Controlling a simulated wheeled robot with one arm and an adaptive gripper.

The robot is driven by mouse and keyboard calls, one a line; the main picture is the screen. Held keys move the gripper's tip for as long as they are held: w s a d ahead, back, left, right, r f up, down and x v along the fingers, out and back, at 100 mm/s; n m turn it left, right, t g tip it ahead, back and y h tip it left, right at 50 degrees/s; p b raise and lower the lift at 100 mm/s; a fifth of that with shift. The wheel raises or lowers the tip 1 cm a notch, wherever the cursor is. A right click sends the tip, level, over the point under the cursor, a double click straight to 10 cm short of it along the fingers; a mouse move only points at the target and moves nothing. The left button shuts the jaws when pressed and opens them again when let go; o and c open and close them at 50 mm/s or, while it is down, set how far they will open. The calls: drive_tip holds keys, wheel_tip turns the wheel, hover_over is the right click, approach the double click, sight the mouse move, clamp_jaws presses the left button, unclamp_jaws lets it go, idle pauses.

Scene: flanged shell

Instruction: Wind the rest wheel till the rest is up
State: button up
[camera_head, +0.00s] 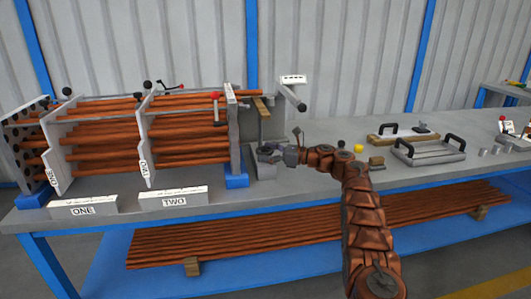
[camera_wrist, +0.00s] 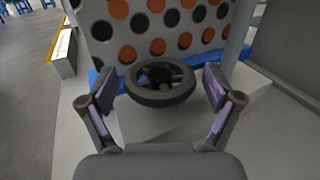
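The rest wheel (camera_wrist: 160,84) is a dark spoked handwheel, seen in the wrist view in front of the tube plate (camera_wrist: 165,30) with its orange and black round holes. My gripper (camera_wrist: 159,92) is open, with one finger to each side of the wheel; I see no contact. In the head view my gripper (camera_head: 282,152) is low over the bench at the right end of the tube bundle (camera_head: 190,130). The wheel is hard to make out there. A narrow upright with a wooden top (camera_head: 261,108) stands just behind, possibly the rest.
The bench (camera_head: 330,130) carries a handled plate (camera_head: 430,151), another handled piece (camera_head: 402,134) and a yellow knob (camera_head: 358,148) to the right. Blocks marked ONE (camera_head: 83,206) and TWO (camera_head: 173,198) lie along the front left. Spare tubes (camera_head: 300,230) lie on the lower shelf.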

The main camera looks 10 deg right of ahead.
drive_tip(key=c, duration=1)
drive_tip(key=b, duration=0.4)
drive_tip(key=shift+f+m+t+h, duration=0.25)
drive_tip(key=shift+m+t+h, duration=0.05)
drive_tip(key=shift+t, duration=0.1)
drive_tip(key=m+t+h+b, duration=0.1)
drive_tip(key=m+t+b, duration=0.1)
drive_tip(key=b, duration=0.9)
drive_tip(key=shift+s+t+h, duration=0.1)
drive_tip(key=shift+t+h, duration=0.2)
